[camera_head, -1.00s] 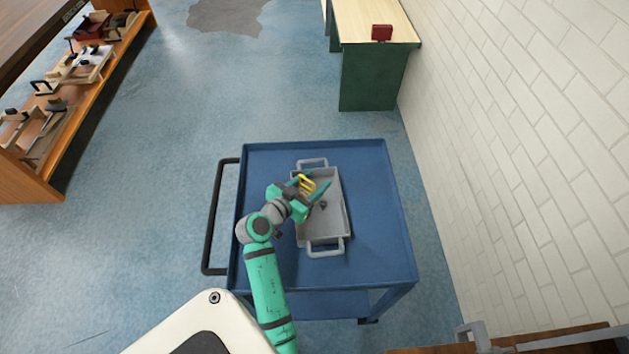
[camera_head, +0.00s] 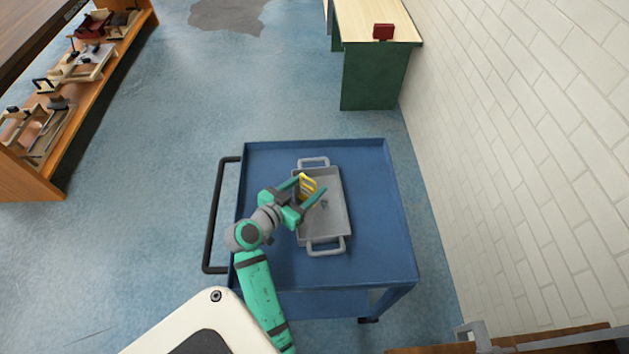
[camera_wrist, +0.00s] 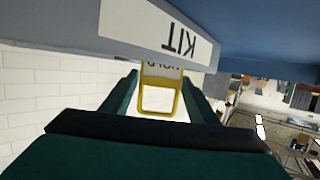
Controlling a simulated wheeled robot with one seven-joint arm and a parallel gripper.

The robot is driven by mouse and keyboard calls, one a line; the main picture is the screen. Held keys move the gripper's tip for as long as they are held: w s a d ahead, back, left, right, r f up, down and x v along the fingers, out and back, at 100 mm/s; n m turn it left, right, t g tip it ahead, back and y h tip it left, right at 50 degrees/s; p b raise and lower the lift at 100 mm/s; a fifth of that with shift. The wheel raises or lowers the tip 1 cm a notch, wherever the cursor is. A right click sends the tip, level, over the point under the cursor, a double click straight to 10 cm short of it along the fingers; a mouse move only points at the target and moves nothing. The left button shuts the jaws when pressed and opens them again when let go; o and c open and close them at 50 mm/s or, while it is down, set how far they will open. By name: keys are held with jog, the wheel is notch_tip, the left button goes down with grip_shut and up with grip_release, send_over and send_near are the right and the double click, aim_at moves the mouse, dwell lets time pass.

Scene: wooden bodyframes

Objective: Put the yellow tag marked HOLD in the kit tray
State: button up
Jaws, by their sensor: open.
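The yellow tag (camera_head: 308,185) is at the left side of the grey kit tray (camera_head: 334,234), between the fingers of my gripper (camera_head: 313,184). In the wrist view the tag (camera_wrist: 143,97) is a yellow frame around a pale face, with the lettering HOLD partly cut off by the tray wall (camera_wrist: 110,22) marked KIT. My gripper (camera_wrist: 160,90) is open, with one finger on each side of the tag and visible gaps. I cannot tell whether the tag rests on the tray floor or leans on its wall.
The tray stands on a blue cart (camera_head: 375,220) with a black handle (camera_head: 214,215) at its left. A green bench (camera_head: 374,75) stands behind, a shelf (camera_head: 88,82) at the left, and a white brick wall (camera_head: 520,150) at the right.

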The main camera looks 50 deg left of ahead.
jog(key=v, duration=0.8)
jog(key=shift+s, duration=0.1)
dwell(0.3)
